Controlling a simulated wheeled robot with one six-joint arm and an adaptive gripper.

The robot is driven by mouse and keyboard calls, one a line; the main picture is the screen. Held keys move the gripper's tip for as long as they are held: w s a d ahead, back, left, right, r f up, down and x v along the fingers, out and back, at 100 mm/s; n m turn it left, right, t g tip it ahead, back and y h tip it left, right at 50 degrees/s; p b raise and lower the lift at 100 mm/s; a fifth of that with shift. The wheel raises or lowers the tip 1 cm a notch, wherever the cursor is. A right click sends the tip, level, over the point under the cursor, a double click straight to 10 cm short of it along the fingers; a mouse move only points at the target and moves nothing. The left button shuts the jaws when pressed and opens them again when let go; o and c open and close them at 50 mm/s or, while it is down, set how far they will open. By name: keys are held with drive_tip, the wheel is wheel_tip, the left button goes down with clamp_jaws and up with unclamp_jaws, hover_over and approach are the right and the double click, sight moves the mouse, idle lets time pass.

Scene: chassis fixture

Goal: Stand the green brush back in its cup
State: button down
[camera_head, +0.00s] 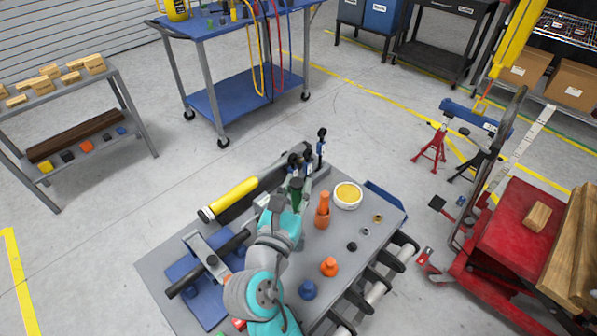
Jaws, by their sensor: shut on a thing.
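The green brush (297,191) shows as a short dark green upright piece near the middle of the table. My gripper (296,203) is at the end of my teal and grey arm and is shut on it. The fingertips and the brush's lower end are too small and partly hidden to make out. I cannot tell for sure which thing is the brush's cup. An orange upright holder-like piece (322,211) stands just right of my gripper. A white round tub with yellow contents (348,205) stands further right.
Black-topped upright tools (321,140) stand just behind my gripper. A yellow cylinder (234,194) lies to its left. The grey table (335,250) also carries an orange knob (329,267), a blue knob (308,290) and small rings. A blue tray (386,196) is at the right edge.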

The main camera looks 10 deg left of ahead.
sight(295, 208)
drive_tip(key=shift+f, duration=2.65)
drive_tip(key=shift+f, duration=0.1)
drive_tip(key=shift+f, duration=2.15)
drive_tip(key=c, duration=0.8)
unclamp_jaws()
drive_tip(key=shift+s, duration=0.1)
drive_tip(key=shift+s+a+r, duration=0.25)
drive_tip(key=shift+s+r, duration=0.95)
drive_tip(key=shift+r, duration=0.05)
drive_tip(key=shift+s+a+r, duration=0.25)
drive_tip(key=shift+s+r, duration=0.95)
drive_tip(key=shift+r, duration=0.05)
